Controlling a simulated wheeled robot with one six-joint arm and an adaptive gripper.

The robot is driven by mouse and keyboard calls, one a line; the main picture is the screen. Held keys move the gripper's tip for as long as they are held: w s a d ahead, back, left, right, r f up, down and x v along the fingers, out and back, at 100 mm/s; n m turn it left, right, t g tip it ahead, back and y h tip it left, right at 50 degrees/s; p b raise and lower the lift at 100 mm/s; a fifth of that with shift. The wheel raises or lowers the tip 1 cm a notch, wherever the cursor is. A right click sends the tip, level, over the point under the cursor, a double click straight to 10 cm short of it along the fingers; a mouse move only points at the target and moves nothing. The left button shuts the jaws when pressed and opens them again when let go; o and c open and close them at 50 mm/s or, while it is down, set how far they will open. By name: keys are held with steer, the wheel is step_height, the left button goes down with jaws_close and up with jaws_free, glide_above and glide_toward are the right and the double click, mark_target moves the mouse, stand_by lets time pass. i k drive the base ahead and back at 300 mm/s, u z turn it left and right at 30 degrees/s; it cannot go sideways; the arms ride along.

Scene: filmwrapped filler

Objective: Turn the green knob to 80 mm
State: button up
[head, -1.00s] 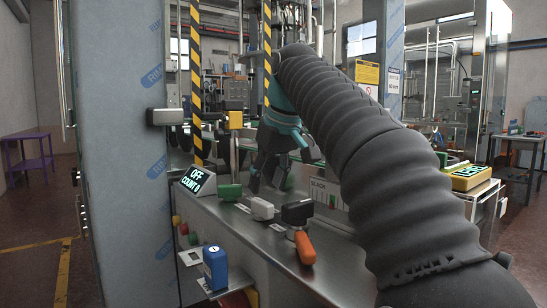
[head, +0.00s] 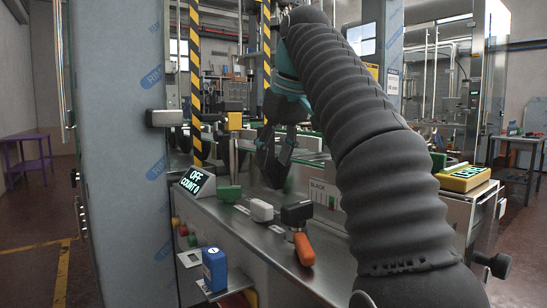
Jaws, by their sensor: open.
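My gripper (head: 273,178) is open and empty, its dark fingers pointing down over the back of the steel counter. A small green piece (head: 288,186), perhaps the green knob, shows just right of the fingertips. It is partly hidden, and I cannot tell whether they touch. A green block-shaped handle (head: 229,193) stands on the counter to the left, apart from the gripper. A white plate (head: 325,190) with a printed scale and a green mark stands to the right, partly behind my arm. Its numbers are too small to read.
A display (head: 197,181) reads OFF, COUNT 0. A white block (head: 261,210) and a black block (head: 297,213) stand on the counter near an orange handle (head: 304,249). A blue stamp-like item (head: 214,268) sits on a lower shelf. Striped posts (head: 195,85) rise behind.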

mark_target(229, 194)
steer(key=k, duration=1)
